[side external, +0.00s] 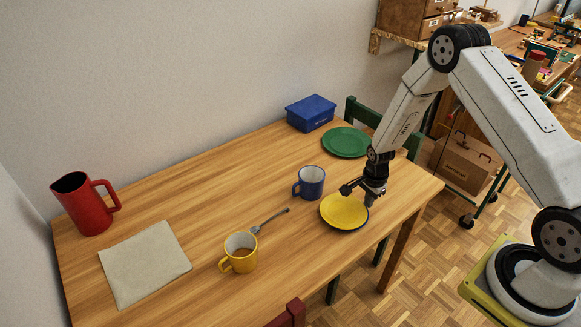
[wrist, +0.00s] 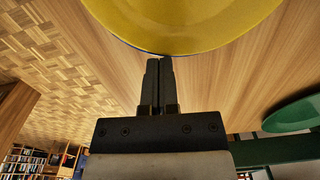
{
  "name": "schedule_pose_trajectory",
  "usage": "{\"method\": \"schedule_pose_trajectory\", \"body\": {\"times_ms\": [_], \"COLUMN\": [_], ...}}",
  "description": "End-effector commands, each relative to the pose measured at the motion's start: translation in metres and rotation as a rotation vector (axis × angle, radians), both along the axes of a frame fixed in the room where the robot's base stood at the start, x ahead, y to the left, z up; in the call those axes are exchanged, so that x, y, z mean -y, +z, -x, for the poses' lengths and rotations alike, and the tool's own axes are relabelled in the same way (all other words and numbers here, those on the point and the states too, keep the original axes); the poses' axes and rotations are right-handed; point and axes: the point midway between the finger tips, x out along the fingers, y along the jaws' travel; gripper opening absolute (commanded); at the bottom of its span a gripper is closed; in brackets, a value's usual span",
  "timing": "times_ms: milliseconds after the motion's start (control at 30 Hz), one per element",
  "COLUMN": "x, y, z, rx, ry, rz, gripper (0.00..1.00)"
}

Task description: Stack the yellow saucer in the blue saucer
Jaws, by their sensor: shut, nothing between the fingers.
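The yellow saucer (side external: 342,211) lies near the table's right front edge. A thin dark blue rim, the blue saucer (side external: 351,229), shows beneath its near edge, so the yellow saucer sits in the blue one. In the wrist view the yellow saucer (wrist: 185,22) fills the top, with a sliver of blue along its lower edge. My gripper (side external: 370,202) is at the saucers' right edge, pointing down. Its fingers (wrist: 159,62) are together, with nothing between them. Most of the blue saucer is hidden.
A blue mug (side external: 313,184) stands just behind and left of the saucers. A green plate (side external: 346,142) and blue box (side external: 311,112) are at the back. A fork (side external: 270,220), yellow mug (side external: 240,255), cloth (side external: 145,264) and red jug (side external: 84,205) are left.

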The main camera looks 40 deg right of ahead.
Motion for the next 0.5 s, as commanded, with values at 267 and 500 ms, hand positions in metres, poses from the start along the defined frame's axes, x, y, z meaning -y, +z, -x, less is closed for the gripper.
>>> {"method": "schedule_pose_trajectory", "body": {"times_ms": [267,500], "x": [0.0,0.0055], "y": [0.0001,0.0], "z": [0.0,0.0005], "rx": [0.0,0.0], "ry": [-0.001,-0.003], "rz": [0.0,0.0], "gripper": [0.0,0.0]}}
